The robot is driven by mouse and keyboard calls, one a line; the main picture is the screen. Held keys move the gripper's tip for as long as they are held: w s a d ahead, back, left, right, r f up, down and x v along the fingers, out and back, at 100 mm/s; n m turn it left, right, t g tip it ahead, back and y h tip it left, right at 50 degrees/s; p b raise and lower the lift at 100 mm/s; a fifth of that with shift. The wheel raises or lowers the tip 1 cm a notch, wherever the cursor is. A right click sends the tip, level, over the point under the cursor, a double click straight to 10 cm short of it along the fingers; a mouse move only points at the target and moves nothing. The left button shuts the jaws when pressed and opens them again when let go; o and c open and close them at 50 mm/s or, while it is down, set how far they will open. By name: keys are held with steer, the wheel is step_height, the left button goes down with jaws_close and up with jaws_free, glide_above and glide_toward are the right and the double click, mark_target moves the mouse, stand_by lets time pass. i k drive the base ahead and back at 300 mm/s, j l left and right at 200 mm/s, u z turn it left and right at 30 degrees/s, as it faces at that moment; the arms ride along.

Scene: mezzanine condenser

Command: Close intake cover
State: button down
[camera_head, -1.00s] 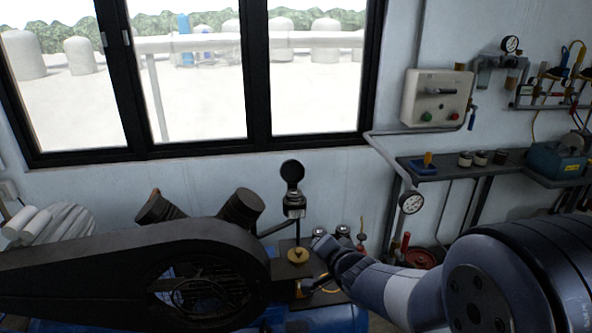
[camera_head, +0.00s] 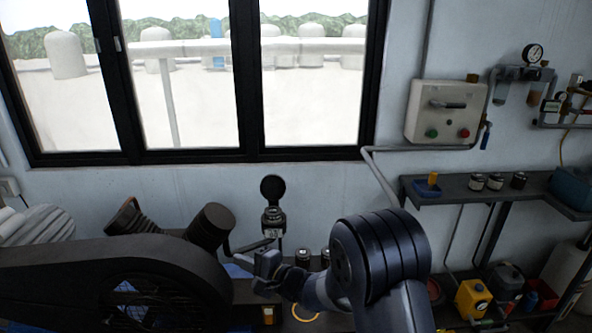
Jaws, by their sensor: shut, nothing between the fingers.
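The intake cover (camera_head: 272,188) is a round black disc. It stands upright, open, above the back of the intake neck (camera_head: 273,219), a short dark cylinder with a pale label. My gripper (camera_head: 262,265) is shut and empty. In the picture it lies just below the intake neck, with my arm reaching in from the lower right. I cannot tell the exact depth gap between it and the intake. The gripper and arm hide part of the compressor top behind them.
A black belt guard (camera_head: 110,270) and ribbed cylinders (camera_head: 211,226) stand left of the intake. Small dark canisters (camera_head: 303,257) stand to its right. A grey pipe (camera_head: 385,180) runs down the wall. A shelf (camera_head: 455,190) is at the right. The space above the cover is clear.

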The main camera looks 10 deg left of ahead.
mark_target(273, 186)
steer(key=i+l+u, duration=0.25)
steer(key=i+l, duration=0.5)
steer(key=i+l+u, duration=0.25)
steer(key=i+l, duration=0.7)
steer(key=i, duration=0.05)
